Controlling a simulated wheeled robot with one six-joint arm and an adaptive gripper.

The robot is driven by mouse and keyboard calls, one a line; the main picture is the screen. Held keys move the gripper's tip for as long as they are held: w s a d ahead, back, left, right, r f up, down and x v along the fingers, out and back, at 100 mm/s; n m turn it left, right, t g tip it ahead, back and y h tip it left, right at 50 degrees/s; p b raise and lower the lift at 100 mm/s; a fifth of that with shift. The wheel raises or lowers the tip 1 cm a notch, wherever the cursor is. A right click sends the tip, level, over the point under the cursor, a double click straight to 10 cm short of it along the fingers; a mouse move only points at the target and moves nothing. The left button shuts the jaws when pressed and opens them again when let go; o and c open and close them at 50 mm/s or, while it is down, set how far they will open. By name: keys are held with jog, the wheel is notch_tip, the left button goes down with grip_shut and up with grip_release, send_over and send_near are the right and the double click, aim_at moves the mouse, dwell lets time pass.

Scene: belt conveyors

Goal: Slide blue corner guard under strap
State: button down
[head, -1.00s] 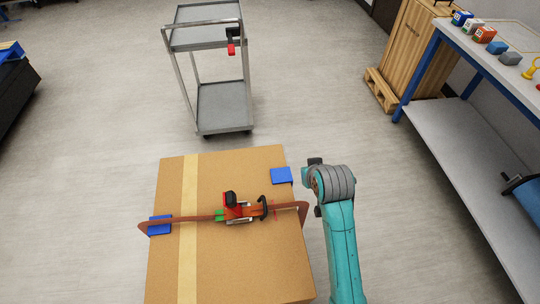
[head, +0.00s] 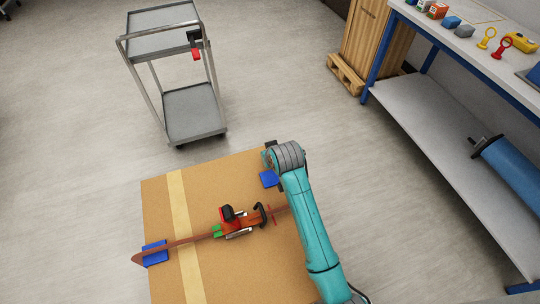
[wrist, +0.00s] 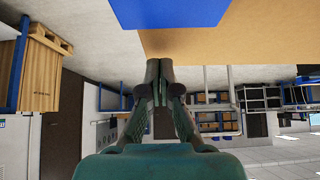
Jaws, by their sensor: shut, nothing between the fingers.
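A large cardboard box (head: 165,212) stands in front of me with a reddish-brown strap (head: 190,240) across its top. A red and black tensioner (head: 234,218) sits on the strap. One blue corner guard (head: 155,253) is at the box's left edge with the strap running over it. A second blue corner guard (head: 268,179) lies on the far right of the box top, apart from the strap and partly hidden by my arm. It shows large at the top of the wrist view (wrist: 170,14). My gripper (wrist: 159,64) is shut and empty, close to that guard. My arm hides the strap's right end.
A grey cart (head: 192,112) with a red-handled tool hanging on it stands beyond the box. A blue-framed workbench (head: 455,115) is on the right, and a wooden crate (head: 372,45) on a pallet stands behind it. Floor between box and bench is clear.

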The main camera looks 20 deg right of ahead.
aim_at(271, 170)
jog(key=shift+w+f, duration=0.35)
jog(key=shift+f, duration=0.15)
jog(key=shift+s+f, duration=0.1)
jog(key=shift+s, duration=1.9)
